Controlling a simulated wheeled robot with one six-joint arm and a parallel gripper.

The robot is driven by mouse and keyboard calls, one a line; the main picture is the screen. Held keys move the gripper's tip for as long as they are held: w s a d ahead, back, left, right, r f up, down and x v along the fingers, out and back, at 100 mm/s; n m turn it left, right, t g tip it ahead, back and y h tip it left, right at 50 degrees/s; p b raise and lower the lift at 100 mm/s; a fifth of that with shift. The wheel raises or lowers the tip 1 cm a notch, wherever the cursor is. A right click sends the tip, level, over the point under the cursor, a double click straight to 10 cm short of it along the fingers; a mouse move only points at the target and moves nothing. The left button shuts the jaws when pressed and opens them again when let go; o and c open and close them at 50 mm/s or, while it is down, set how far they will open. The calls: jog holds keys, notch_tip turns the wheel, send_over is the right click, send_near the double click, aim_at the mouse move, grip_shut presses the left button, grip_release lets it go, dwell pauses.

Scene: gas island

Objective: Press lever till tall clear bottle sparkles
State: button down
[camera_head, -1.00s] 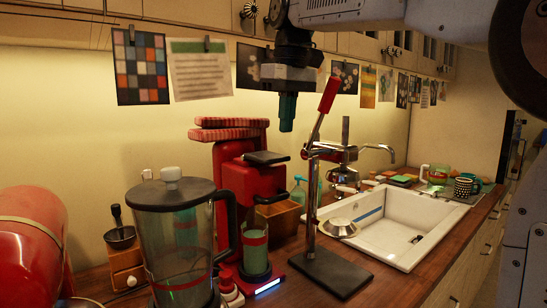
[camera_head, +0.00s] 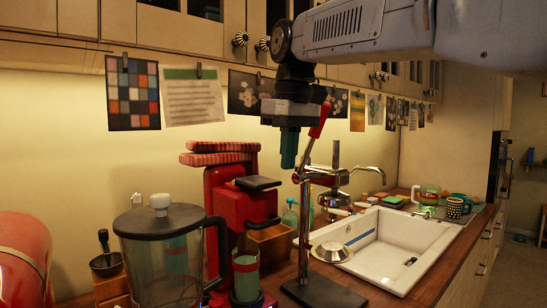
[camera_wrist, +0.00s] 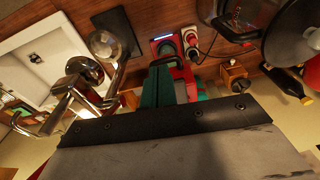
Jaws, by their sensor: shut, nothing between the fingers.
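A red machine (camera_head: 225,190) stands on the counter left of centre, with a flat black lever (camera_head: 258,182) at its top front. I cannot tell the exact depth gap. In the wrist view, the green fingers (camera_wrist: 168,88) are together, with red parts of the machine (camera_wrist: 163,47) beyond them. The bottle is not clearly visible there.
A metal press stand (camera_head: 305,220) with a red handle (camera_head: 321,118) rises close to my gripper, partly behind it. A lidded clear jug (camera_head: 165,250) stands in front left of the machine. A white sink (camera_head: 385,245) lies right. A red rounded object (camera_head: 25,260) is far left.

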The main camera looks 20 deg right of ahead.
jog(key=s+d+f+m, duration=0.2)
jog(key=s+f+m, duration=0.1)
jog(key=s+f, duration=2)
notch_tip(320, 180, down, 3)
jog(key=shift+s+d+r, duration=0.1)
jog(key=shift+s+d, duration=0.05)
jog(key=shift+s, duration=0.15)
